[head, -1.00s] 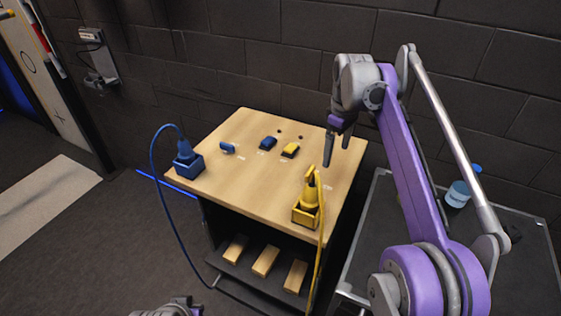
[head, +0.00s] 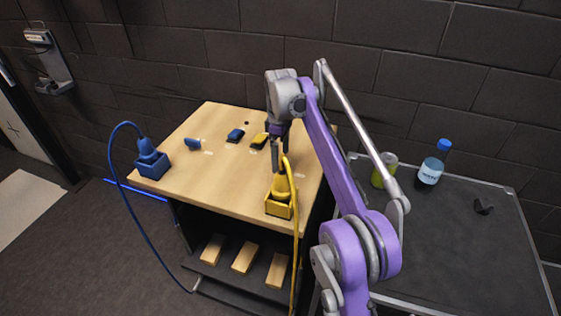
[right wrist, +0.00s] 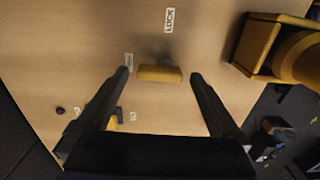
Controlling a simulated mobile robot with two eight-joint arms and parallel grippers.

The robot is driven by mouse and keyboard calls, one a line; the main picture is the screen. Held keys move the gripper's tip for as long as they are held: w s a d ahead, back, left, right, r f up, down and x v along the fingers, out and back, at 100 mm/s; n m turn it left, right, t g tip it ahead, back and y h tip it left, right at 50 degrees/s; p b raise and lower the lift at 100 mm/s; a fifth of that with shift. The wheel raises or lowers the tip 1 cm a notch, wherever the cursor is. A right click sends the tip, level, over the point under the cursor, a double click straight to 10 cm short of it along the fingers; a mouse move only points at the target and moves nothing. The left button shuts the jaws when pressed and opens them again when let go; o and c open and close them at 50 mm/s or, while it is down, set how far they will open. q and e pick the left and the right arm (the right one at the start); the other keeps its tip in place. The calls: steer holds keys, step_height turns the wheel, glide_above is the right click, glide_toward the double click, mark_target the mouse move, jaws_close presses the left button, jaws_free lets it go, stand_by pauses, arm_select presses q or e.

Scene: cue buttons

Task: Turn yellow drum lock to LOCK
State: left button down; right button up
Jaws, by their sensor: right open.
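The yellow drum lock (right wrist: 160,73) shows in the right wrist view as a yellow bar handle on a small grey drum. The bar lies roughly crosswise between my right gripper's fingertips (right wrist: 161,75), with a gap at each end. A white LOCK label (right wrist: 169,20) is above it in that view, and a second small label (right wrist: 129,60) is by the left fingertip. The bar does not point at the LOCK label. In the head view my right gripper (head: 278,160) hangs over the wooden tabletop (head: 225,185) and hides the drum lock. It is open and empty. My left gripper is out of view.
A yellow plug (head: 281,187) with a cable stands in a yellow box close to my right gripper. A yellow switch (head: 259,140), blue switch (head: 235,135), blue knob (head: 192,144) and blue plug (head: 149,152) are further left. A bottle (head: 432,165) stands on the dark right table.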

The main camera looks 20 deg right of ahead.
steer(key=shift+f, duration=0.6)
steer(key=c, duration=1.3)
